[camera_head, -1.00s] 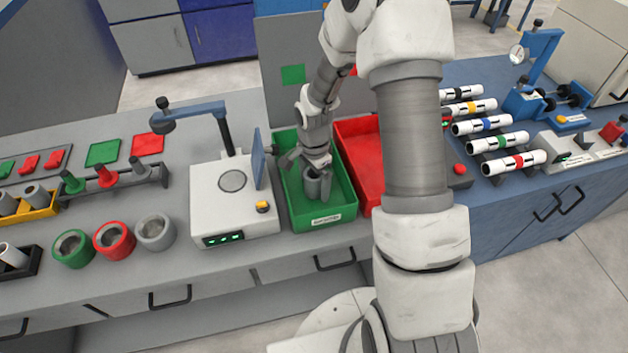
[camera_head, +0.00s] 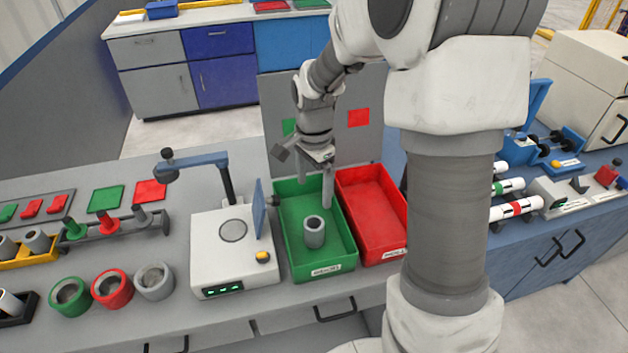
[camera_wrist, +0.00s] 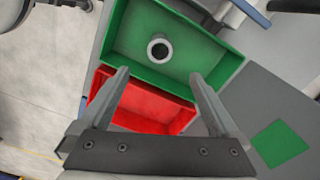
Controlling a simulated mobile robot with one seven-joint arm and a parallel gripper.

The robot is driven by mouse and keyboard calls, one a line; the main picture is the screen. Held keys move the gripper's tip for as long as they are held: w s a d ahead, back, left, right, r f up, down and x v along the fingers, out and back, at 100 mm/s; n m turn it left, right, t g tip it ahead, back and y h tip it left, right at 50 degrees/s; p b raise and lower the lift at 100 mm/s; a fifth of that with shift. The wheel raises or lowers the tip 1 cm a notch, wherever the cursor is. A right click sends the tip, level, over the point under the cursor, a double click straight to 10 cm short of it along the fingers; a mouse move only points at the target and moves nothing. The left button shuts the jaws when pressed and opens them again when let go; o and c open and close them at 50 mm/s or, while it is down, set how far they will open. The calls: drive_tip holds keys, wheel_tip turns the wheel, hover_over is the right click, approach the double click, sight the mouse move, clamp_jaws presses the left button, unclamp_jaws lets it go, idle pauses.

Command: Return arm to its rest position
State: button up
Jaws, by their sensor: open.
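My gripper (camera_head: 300,187) is open and empty above the back of the green tray (camera_head: 345,254) in the head view. Its two fingers are spread apart, also in the wrist view (camera_wrist: 162,82). A grey pipe piece (camera_head: 314,234) stands upright in the green tray, apart from the fingers. In the wrist view the pipe piece (camera_wrist: 149,52) shows as a ring inside the green tray (camera_wrist: 222,72). My arm rises over the trays and covers part of the right side of the head view.
A red tray (camera_head: 375,215) sits right of the green one, empty where visible. A white device (camera_head: 212,262) with a blue-grey arm stands to the left. Green, red and grey rings (camera_head: 112,289) lie further left. Several labelled white tubes (camera_head: 515,209) are at right, partly hidden by my arm.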

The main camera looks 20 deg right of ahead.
drive_tip(key=shift+r, duration=0.4)
idle(0.3)
drive_tip(key=s+r+n+t, duration=0.5)
drive_tip(key=s+r+n, duration=0.8)
drive_tip(key=s, duration=0.7)
wheel_tip(320, 180, up, 3)
drive_tip(key=shift+s+n+t, duration=0.25)
drive_tip(key=shift+n+t, duration=0.05)
drive_tip(key=shift+f, duration=0.1)
